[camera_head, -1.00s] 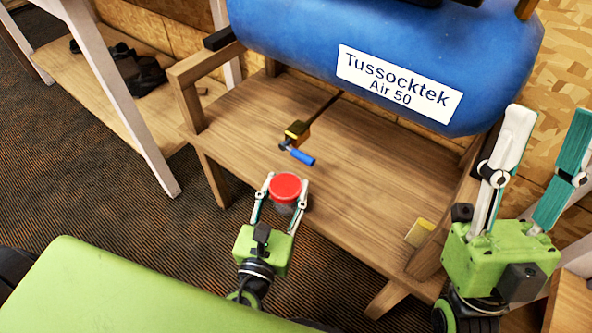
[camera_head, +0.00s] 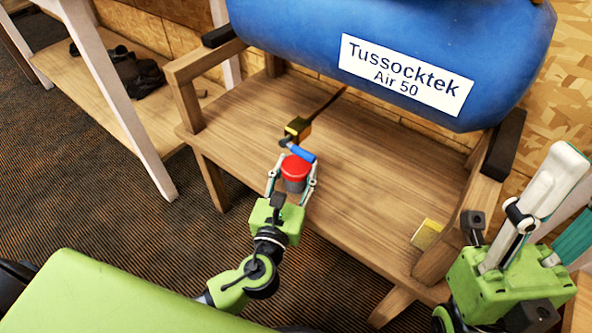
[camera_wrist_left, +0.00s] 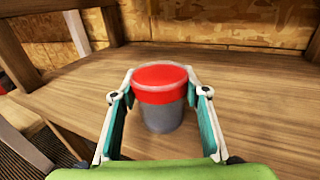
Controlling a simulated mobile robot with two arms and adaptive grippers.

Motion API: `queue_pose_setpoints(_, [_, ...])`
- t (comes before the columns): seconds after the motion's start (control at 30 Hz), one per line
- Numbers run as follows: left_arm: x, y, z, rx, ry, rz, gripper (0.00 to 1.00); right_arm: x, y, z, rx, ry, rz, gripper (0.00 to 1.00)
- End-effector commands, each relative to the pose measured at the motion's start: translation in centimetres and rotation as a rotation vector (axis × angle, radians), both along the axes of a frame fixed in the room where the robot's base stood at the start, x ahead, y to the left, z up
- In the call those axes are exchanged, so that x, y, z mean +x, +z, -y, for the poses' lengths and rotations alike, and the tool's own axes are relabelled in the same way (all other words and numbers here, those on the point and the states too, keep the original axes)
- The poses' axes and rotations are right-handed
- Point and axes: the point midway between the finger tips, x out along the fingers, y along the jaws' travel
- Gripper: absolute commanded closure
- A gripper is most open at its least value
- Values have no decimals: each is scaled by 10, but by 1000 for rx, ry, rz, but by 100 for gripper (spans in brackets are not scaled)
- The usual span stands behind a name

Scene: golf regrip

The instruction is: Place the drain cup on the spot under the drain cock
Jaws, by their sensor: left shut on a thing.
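The drain cup (camera_head: 295,176) has a red upper part and a grey lower part. My left gripper (camera_head: 293,184) is shut on it, with one finger on each side. The left wrist view shows the cup (camera_wrist_left: 160,98) upright between the fingers. The drain cock has a brass body (camera_head: 298,129) and a blue handle (camera_head: 301,153), which is right by the cup's far rim in the head view. I cannot tell whether the cup touches the bench. No marked spot shows under the cock. My right gripper (camera_head: 578,185) is open and empty at the right, partly cut off.
The blue tank (camera_head: 400,45) is above the wooden bench (camera_head: 380,200). A yellow block (camera_head: 427,234) lies near the bench's right end. Wooden posts bound the bench at both ends. Its middle is clear. A green surface (camera_head: 90,290) fills the lower left.

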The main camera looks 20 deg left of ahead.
Motion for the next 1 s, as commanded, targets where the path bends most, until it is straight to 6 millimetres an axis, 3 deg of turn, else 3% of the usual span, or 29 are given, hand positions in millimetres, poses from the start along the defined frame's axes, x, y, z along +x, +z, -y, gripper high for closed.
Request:
queue_pose_setpoints(0.1, [0,-2,0,1,0,-1,76,0,-1,0,0,0,0,60])
queue_pose_setpoints(0.13, [0,-2,0,1,0,-1,53,0,-1,0,0,0,0,60])
queue_pose_setpoints(0.2, [0,-1,0,1,0,0,42,0,0,0,0,0,-1,60])
queue_pose_setpoints(0.63, [-7,0,0,0,0,-2,42,0,3,0,0,0,1,60])
queue_pose_setpoints(1.0, [-81,0,4,2,-2,-5,42,0,14,0,1,0,3,60])
